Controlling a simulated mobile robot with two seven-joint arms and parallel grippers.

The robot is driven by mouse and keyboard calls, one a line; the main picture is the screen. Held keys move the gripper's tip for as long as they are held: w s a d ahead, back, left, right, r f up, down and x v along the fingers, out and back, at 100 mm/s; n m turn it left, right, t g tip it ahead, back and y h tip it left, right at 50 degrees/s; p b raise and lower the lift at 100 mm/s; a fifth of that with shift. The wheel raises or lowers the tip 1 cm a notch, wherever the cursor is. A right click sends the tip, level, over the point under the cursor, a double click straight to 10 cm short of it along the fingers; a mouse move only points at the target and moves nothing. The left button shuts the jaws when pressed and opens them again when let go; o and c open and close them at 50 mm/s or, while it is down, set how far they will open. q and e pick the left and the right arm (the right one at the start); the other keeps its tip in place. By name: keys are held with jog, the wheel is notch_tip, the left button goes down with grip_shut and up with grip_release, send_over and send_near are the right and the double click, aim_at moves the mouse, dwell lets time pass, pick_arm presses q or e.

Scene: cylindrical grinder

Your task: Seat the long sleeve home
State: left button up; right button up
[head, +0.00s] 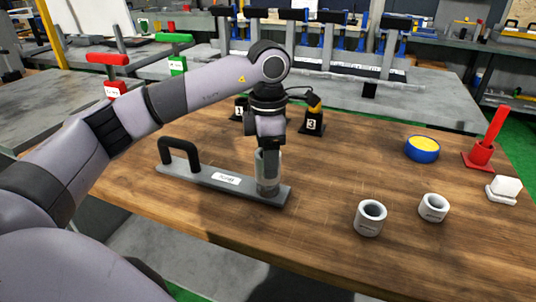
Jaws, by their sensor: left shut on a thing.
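The long grey sleeve (267,178) stands upright over the right end of a flat grey plate (200,176) with a black arch handle at its left end. My left gripper (268,148) points straight down from above and is shut on the upper part of the sleeve. The sleeve's lower end is at or very close to the plate. I cannot tell whether it touches the plate, and any pin inside it is hidden. My right gripper is out of view.
Two shorter grey sleeves (370,218) (433,207) stand on the wooden table right of the plate. Farther right are a blue-rimmed yellow tub (422,149), a red post on a base (484,150) and a white block (503,190). Black numbered stands (312,122) are behind my gripper.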

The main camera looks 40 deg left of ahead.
pick_arm(q)
jog(key=shift+f+b, duration=0.55)
jog(key=shift+f, duration=0.3)
jog(key=o, duration=1.4)
jog(key=shift+c, duration=0.2)
notch_tip(320, 180, up, 7)
jog(key=shift+r, duration=0.1)
